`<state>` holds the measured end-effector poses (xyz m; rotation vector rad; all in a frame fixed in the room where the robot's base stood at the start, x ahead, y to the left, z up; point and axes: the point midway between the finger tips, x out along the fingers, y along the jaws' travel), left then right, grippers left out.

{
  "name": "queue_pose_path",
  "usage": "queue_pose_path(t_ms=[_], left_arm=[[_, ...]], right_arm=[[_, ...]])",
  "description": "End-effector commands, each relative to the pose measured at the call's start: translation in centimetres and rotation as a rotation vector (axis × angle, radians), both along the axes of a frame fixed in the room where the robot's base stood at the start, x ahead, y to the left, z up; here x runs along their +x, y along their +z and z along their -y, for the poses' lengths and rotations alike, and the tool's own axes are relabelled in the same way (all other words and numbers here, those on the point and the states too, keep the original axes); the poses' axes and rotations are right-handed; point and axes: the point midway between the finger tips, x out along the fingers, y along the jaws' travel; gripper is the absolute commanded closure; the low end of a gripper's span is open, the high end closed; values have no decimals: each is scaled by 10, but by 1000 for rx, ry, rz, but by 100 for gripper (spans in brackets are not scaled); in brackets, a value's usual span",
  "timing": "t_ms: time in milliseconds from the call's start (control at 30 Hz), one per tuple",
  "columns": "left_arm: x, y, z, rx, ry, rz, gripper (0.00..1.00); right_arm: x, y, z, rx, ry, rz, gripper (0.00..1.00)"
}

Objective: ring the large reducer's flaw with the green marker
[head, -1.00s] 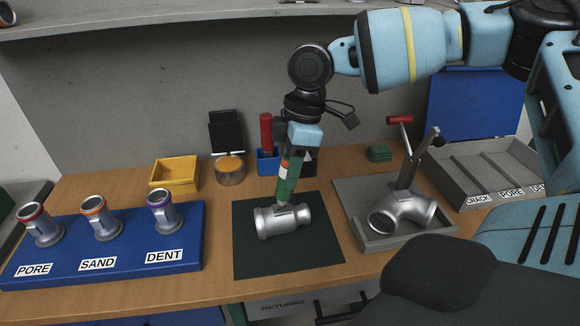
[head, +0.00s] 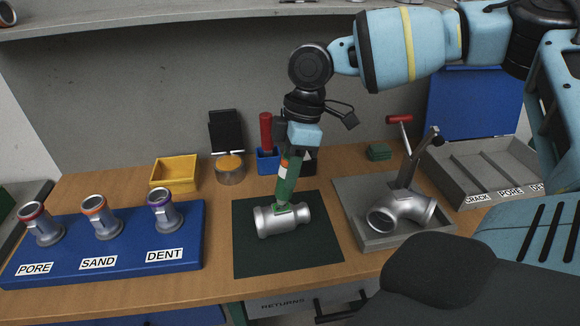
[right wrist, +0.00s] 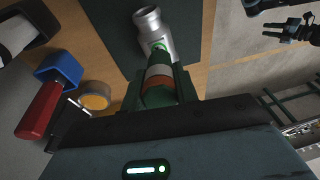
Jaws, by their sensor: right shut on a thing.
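The large reducer (head: 272,222), a grey metal pipe fitting, lies on its side on the dark green mat (head: 300,258). My right gripper (head: 293,152) is shut on the green marker (head: 286,188), which has a white and orange band. The marker points down and its tip is at the upper side of the reducer. Green shows on the metal around the tip. In the right wrist view the reducer (right wrist: 147,20) lies beyond the marker (right wrist: 160,92). The flaw itself cannot be made out. What looks like my left gripper (right wrist: 288,30) shows small at the top right there.
A blue stand (head: 135,248) with several fittings is at the left. A yellow bin (head: 175,174) and an amber-topped jar (head: 230,172) stand behind. A grey tray (head: 372,240) with a branched fitting (head: 400,210) is right of the mat. A divided tray (head: 485,175) is farther right.

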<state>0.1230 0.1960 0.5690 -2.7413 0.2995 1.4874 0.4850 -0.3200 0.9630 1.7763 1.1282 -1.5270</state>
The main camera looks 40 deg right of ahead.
Motion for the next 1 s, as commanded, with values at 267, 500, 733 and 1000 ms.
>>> queue_pose_path(t_ms=[267, 500, 733, 1000], left_arm=[[3, 0, 0, 0, 0, 6, 64], [4, 3, 0, 0, 0, 8, 64], [5, 14, 0, -1, 0, 14, 64], [8, 26, 0, 0, 0, 24, 64]], right_arm=[[-1, -2, 0, -1, 0, -6, 100], [-1, 2, 0, -2, 0, -5, 100], [-1, 19, 0, -2, 1, -1, 100], [0, 38, 0, -1, 1, 1, 100]])
